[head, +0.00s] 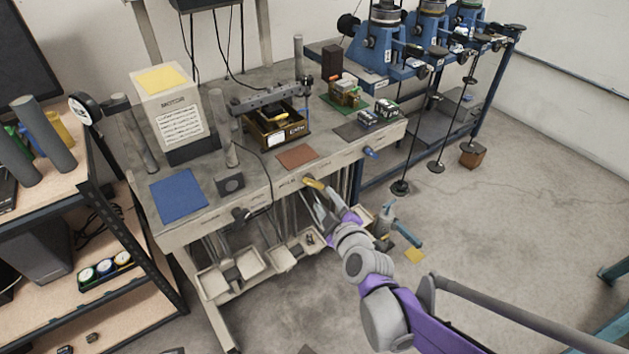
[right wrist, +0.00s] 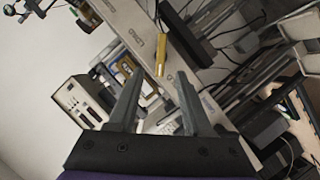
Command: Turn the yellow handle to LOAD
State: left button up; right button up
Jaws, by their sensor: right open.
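The yellow handle (head: 315,184) sticks out from the front edge of the grey bench (head: 262,187), below the brown pad. It also shows in the right wrist view (right wrist: 161,55), beyond my fingertips and in line with the gap between them. My right gripper (head: 319,197) reaches in from the lower right, close to the handle. In the right wrist view its two grey fingers (right wrist: 159,80) are apart with nothing held between them. The head view does not show clearly whether they touch the handle. My left gripper is out of view.
A blue handle (head: 370,152) and a black handle (head: 241,213) are on the same bench front, to either side. White trays (head: 284,258) sit below the bench. A brown box (head: 273,127) stands on top. The floor (head: 480,240) at right is mostly clear.

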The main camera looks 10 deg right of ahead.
aim_at(315, 185)
jog(key=b+x, duration=0.1)
jog(key=x, duration=0.8)
jog(key=shift+w+f+b, duration=0.1)
jog(key=shift+w+b, duration=0.15)
jog(key=shift+b, duration=0.05)
grip_shut()
